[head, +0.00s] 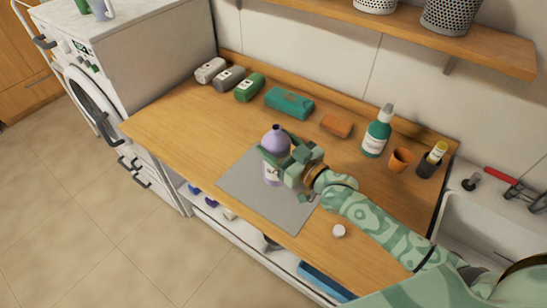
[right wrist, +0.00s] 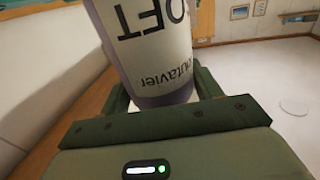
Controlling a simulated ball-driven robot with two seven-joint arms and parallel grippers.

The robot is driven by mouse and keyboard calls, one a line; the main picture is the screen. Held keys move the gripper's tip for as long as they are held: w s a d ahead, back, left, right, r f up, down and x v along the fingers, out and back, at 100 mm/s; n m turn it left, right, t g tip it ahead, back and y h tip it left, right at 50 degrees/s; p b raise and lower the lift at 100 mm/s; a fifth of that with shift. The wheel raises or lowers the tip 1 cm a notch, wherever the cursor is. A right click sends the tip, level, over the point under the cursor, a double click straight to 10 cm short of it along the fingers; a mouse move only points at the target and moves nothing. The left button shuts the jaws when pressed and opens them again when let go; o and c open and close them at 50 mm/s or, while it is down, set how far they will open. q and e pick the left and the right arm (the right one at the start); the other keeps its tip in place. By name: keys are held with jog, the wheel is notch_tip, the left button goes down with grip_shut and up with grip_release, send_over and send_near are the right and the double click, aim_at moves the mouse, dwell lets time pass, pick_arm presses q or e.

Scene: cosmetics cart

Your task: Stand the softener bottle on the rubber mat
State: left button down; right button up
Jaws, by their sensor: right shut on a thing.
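The softener bottle is lavender with a white label and shows in the head view (head: 274,141). It is upright over the grey rubber mat (head: 246,198) on the wooden counter. My right gripper (head: 277,157) is shut on the bottle's body, coming from the right. In the right wrist view the bottle (right wrist: 153,50) rises between the fingers, its label lettering upside down. The gripper hides part of the bottle, and I cannot tell whether its base touches the mat. My left gripper is not in view.
A white cap (head: 339,231) sits near the front edge.

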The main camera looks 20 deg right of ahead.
jog(key=shift+w+f+b, duration=0.3)
jog(key=shift+w+f, duration=0.15)
jog(key=shift+f, duration=0.6)
jog(key=shift+w+f+b, duration=0.35)
jog(key=shift+w+f, duration=0.15)
jog(key=shift+f, duration=0.6)
jog(key=shift+w+f+b, duration=0.3)
jog(key=shift+w+f, duration=0.15)
jog(key=shift+f, duration=0.6)
jog(key=shift+f, duration=0.2)
jog(key=o, duration=1.2)
jog(key=shift+o, duration=0.2)
jog(key=shift+r, duration=0.25)
jog(key=p+v, duration=0.1)
jog(key=v, duration=1.1)
